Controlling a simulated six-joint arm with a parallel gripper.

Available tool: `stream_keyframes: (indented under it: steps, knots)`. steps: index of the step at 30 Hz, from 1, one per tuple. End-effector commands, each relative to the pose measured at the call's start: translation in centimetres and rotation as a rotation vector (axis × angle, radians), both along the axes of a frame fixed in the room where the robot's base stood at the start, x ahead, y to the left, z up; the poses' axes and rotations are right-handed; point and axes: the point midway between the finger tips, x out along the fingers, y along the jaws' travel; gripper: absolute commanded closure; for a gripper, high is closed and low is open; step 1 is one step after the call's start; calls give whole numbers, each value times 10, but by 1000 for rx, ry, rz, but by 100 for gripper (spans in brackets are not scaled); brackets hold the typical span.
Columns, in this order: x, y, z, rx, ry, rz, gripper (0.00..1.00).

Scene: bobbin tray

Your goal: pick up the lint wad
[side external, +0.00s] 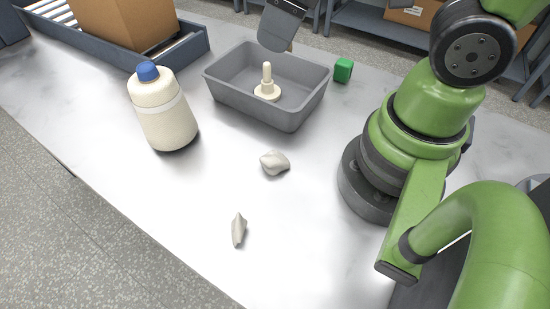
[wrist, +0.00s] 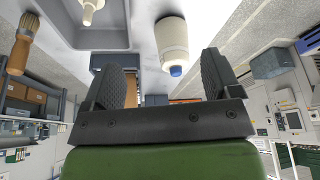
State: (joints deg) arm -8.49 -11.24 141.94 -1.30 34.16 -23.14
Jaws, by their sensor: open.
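Two small pale grey pieces lie on the table in the side view: a rounded lump (side external: 275,162) in front of the tray, and a narrow pointed piece (side external: 238,230) nearer the camera. Either could be the lint wad; I cannot tell which for sure. Neither can be made out in the wrist view. My gripper (side external: 283,44) is high over the back of the tray, well away from both pieces. In the wrist view its two dark fingers (wrist: 160,65) are spread apart with nothing between them.
A grey tray (side external: 225,87) holds an upright cream bobbin peg (side external: 267,85). A cream bottle (side external: 165,115) with a blue cap stands left of it. A green cube (side external: 343,70) sits right of the tray. A wooden-handled brush (wrist: 22,45) shows in the wrist view.

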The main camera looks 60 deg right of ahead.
Motion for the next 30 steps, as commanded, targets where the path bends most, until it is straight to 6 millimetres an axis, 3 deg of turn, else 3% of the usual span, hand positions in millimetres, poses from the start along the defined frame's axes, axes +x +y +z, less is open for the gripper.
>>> stream_keyframes:
  steps: [6,12,18,30]
  knots:
    - [10,17,-73,-171,154,468,17]
    - [4,26,-121,-243,237,788,17]
    - [0,29,-140,-261,263,900,17]
    - [-1,29,-182,-260,263,899,17]
